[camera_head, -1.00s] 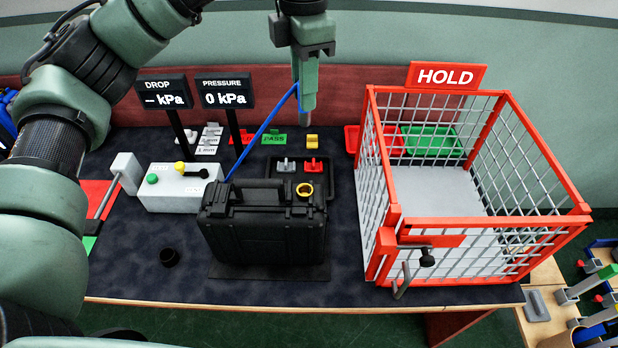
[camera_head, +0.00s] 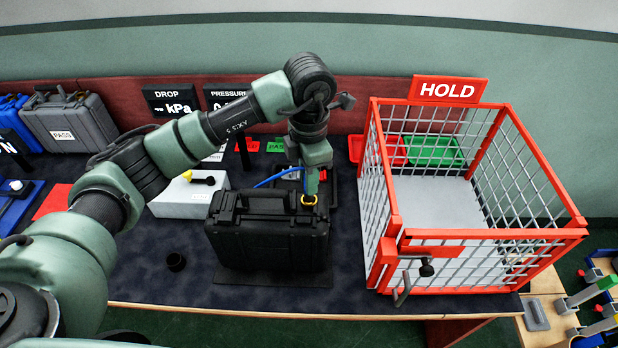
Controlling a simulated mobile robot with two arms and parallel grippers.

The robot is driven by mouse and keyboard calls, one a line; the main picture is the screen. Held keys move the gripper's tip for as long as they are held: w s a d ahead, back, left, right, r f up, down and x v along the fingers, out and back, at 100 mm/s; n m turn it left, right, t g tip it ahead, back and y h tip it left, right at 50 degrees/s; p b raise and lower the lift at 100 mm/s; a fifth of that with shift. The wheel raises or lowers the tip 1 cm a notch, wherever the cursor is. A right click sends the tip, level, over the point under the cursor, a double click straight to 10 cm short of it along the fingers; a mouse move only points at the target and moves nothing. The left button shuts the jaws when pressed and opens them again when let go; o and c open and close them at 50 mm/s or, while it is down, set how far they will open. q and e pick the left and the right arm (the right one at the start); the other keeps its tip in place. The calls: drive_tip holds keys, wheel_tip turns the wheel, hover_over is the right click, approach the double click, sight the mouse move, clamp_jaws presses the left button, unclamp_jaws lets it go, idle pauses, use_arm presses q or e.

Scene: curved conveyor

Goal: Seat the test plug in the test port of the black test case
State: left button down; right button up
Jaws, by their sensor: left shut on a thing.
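The black test case (camera_head: 266,243) stands upright on its dark mat in the middle of the table. Its test port, a yellow ring (camera_head: 308,201), is at the right of its top. My left gripper (camera_head: 312,186) points down right over the port, shut on the test plug, which is mostly hidden by the fingers. A blue hose (camera_head: 270,180) runs to the gripper. Whether the plug touches the ring or sits inside it, I cannot tell. My right gripper is not in view.
A red wire HOLD cage (camera_head: 460,238) stands close on the right. A grey box with a yellow knob (camera_head: 182,200) is on the left, partly behind my left arm. A grey PASS case (camera_head: 70,125) stands at the back left.

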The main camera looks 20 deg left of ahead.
use_arm(q)
drive_tip(key=shift+f, duration=0.65)
drive_tip(key=shift+f, duration=0.2)
drive_tip(key=c, duration=1.3)
unclamp_jaws()
drive_tip(key=shift+r, duration=0.1)
